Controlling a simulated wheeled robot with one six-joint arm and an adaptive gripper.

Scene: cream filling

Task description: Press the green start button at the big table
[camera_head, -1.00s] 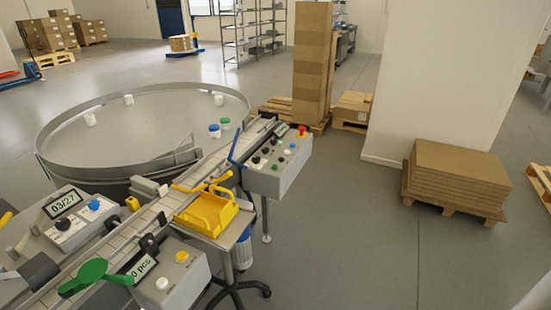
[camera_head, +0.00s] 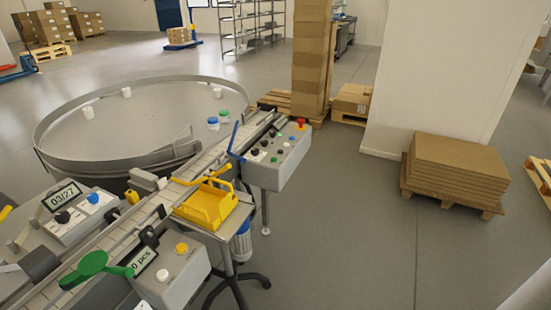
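The big round table (camera_head: 72,145) has a raised metal rim and stands at the left in the head view. A grey control box (camera_head: 262,178) stands at its right side, beside the conveyor. Its sloping top carries a red mushroom button (camera_head: 301,122), black knobs (camera_head: 263,143) and several small coloured buttons. A small green button (camera_head: 279,150) seems to be among them, but it is too small to make out clearly. My gripper is not in view, and nothing touches the box's controls.
A conveyor (camera_head: 150,208) runs diagonally past the table. A yellow bin (camera_head: 206,207) sits beside it on a wheeled stand. Another button box (camera_head: 180,270) is in front. Stacked cardboard (camera_head: 455,170) lies on a pallet at right. The floor (camera_head: 340,230) between is clear.

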